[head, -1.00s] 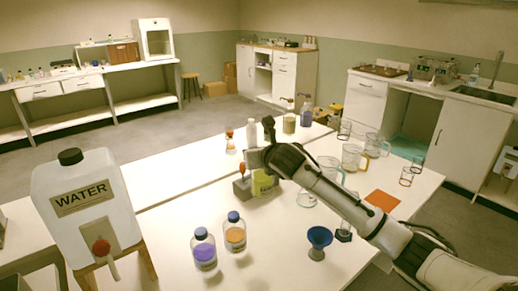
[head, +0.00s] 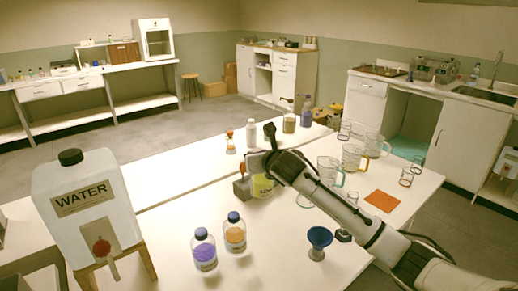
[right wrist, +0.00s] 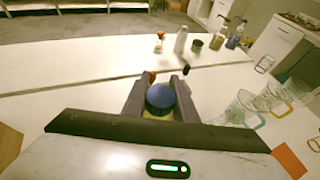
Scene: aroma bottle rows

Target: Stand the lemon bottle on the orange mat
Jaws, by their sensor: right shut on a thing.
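The lemon bottle (head: 262,187) has a yellow label and stands out near the middle of the white table, partly hidden by my right arm. In the right wrist view its blue cap (right wrist: 160,96) sits between the two fingers. My right gripper (right wrist: 160,92) is shut on the bottle at its cap end. The orange mat (head: 382,201) lies flat and bare on the table, to the right of the bottle. It also shows at the lower right of the right wrist view (right wrist: 289,161). My left gripper is not in view.
Glass beakers (head: 352,157) stand between bottle and mat and behind the mat. A blue funnel (head: 319,238) stands in front. Purple (head: 204,252) and orange (head: 235,234) bottles are front left, near the water tank (head: 95,205).

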